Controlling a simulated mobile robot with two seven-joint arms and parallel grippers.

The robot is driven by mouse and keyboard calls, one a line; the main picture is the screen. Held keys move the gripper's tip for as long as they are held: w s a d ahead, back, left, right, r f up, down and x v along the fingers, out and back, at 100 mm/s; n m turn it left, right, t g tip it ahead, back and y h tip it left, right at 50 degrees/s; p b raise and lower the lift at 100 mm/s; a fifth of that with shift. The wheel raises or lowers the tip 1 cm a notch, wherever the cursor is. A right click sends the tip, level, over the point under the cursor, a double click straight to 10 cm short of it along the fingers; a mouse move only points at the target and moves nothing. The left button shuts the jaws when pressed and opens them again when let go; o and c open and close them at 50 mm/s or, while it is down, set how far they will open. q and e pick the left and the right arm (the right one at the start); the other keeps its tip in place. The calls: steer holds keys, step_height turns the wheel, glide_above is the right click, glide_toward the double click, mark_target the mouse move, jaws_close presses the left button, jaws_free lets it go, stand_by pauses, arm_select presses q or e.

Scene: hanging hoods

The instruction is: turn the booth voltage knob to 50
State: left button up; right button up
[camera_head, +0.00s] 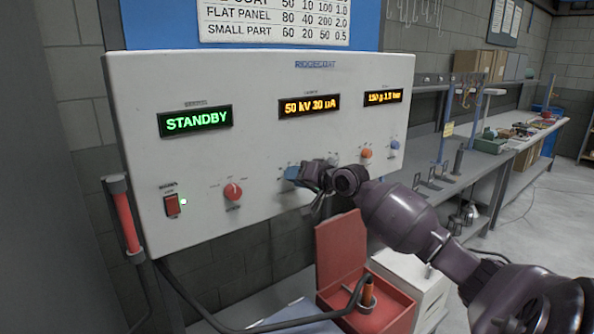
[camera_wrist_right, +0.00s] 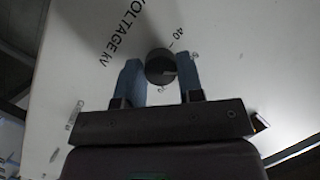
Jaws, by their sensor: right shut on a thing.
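The white control panel (camera_head: 260,130) fills the left and middle of the head view. Its middle display (camera_head: 309,105) reads 50 kV 30 µA in orange. The voltage knob (camera_wrist_right: 160,66) is dark and round, beside the lettering VOLTAGE kV in the right wrist view; a 40 mark shows near it. My right gripper (camera_wrist_right: 160,78) has its two blue-grey fingers on either side of the knob, shut on it. In the head view the right gripper (camera_head: 294,174) reaches the panel's lower middle and hides the knob. My left gripper is not in view.
A red knob (camera_head: 233,191), a red switch (camera_head: 172,204), an orange knob (camera_head: 366,153) and a blue knob (camera_head: 395,145) are on the panel. The green display (camera_head: 195,121) reads STANDBY. An open red box (camera_head: 342,252) stands below. A grey bench (camera_head: 470,165) runs along the right.

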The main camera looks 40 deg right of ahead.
steer(key=shift+n+h+p, duration=0.3)
steer(key=shift+n+p, duration=0.35)
steer(key=shift+n, duration=0.25)
steer(key=o, duration=0.9)
steer(key=shift+r+b+v, duration=0.15)
steer(key=shift+b+v, duration=0.25)
steer(key=shift+v, duration=2.3)
steer(key=shift+r+b+v, duration=0.1)
steer(key=shift+b+v, duration=0.3)
steer(key=shift+v, duration=2.3)
steer(key=shift+a, duration=0.1)
